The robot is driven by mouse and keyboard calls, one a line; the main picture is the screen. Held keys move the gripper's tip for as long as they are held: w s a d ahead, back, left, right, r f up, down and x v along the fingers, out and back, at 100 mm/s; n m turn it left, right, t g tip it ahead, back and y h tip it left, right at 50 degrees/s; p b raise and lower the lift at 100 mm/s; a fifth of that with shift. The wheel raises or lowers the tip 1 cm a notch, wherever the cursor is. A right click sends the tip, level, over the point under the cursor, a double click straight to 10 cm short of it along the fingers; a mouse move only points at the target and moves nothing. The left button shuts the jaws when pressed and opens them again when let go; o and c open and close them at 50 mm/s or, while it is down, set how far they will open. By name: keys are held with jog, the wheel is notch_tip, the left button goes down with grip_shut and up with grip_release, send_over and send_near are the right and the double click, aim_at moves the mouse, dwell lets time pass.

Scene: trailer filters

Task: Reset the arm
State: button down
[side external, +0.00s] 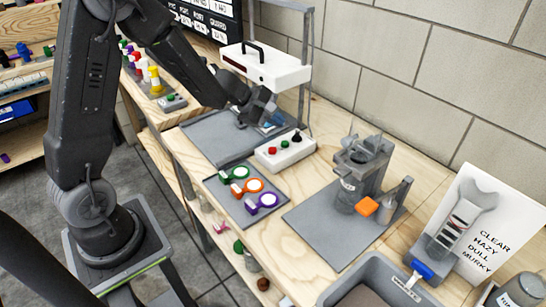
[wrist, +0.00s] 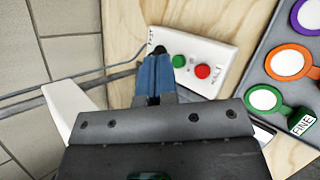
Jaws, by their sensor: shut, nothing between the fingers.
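My gripper (side external: 270,121) is shut and empty, above the grey mat (side external: 205,138) and beneath the white overhead unit (side external: 265,66). In the wrist view its blue-grey fingers (wrist: 154,62) are together and point toward the white control box (wrist: 212,50). They overlap the box's left end in that view, close to its black knob (wrist: 160,49); I cannot tell the gap. The box (side external: 284,150) also carries a green button (wrist: 179,61) and a red button (wrist: 203,71). My arm reaches over from the left in the side view.
Green, orange and purple ringed filters (side external: 240,172) lie on a dark tray (side external: 225,201). A grey machine (side external: 362,168) stands on another mat (side external: 320,225). A sign (side external: 490,222) leans at right, behind a grey bin (side external: 345,285). A metal post (side external: 305,55) stands behind my gripper.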

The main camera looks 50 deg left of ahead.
jog(key=s+d+r+m+g+h, duration=0.1)
jog(key=s+d+r+m+g, duration=0.2)
jog(key=s+d+r+m, duration=1)
jog(key=s+a+r+m+y, duration=0.1)
jog(key=s+a+m+y, duration=0.2)
jog(key=s, duration=1)
jog(key=m+y, duration=0.2)
jog(key=m, duration=0.2)
jog(key=shift+s+a+r+y, duration=0.2)
jog(key=shift+y, duration=0.1)
